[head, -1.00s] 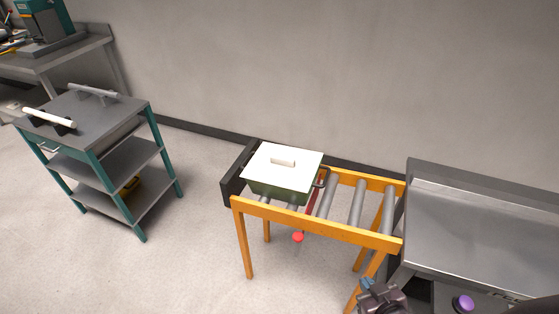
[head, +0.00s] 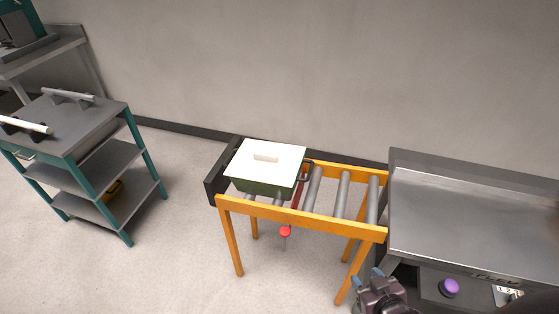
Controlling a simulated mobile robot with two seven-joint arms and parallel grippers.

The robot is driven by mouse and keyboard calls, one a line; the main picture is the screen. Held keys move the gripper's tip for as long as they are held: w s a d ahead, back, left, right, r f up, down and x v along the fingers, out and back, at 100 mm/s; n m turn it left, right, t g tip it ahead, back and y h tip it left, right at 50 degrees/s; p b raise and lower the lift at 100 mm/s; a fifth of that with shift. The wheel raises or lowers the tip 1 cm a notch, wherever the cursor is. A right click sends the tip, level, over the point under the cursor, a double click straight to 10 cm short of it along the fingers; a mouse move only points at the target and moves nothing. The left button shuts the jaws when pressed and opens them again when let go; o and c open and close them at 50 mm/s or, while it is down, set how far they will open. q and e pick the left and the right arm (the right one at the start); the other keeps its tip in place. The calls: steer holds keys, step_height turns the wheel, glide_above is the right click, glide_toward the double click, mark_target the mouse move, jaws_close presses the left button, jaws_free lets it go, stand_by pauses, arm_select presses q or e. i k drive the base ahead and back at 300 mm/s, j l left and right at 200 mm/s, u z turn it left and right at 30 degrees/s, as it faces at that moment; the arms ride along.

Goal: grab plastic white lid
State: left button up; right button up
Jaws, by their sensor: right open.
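The white lid (head: 282,164) with a raised white handle (head: 265,158) lies on a green box (head: 262,187). The box sits at the left end of an orange roller conveyor (head: 300,217). My right gripper (head: 367,277) is at the bottom of the head view, right of and nearer than the lid, well apart from it. Its fingers are spread and empty. My left gripper is not in view.
A metal bench (head: 470,215) with a purple knob (head: 449,288) adjoins the conveyor on the right. A red knob (head: 285,231) hangs below the conveyor. A teal-legged cart (head: 85,135) stands left, with open floor between.

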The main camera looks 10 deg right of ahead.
mark_target(276, 163)
steer(key=i+j+z, duration=0.15)
steer(key=z, duration=0.2)
steer(key=i+j+z, duration=0.15)
steer(key=j+z, duration=0.2)
steer(key=i+j+z, duration=0.15)
steer(key=j, duration=0.3)
steer(key=j+z, duration=0.15)
steer(key=j, duration=0.3)
steer(key=i+j, duration=0.1)
steer(key=j, duration=0.4)
steer(key=i+j, duration=0.15)
steer(key=j, duration=0.4)
steer(key=i+j+z, duration=0.1)
steer(key=j, duration=0.4)
steer(key=i+j, duration=0.1)
steer(key=j, duration=0.45)
steer(key=i+j, duration=0.1)
steer(key=j, duration=0.4)
steer(key=l, duration=0.5)
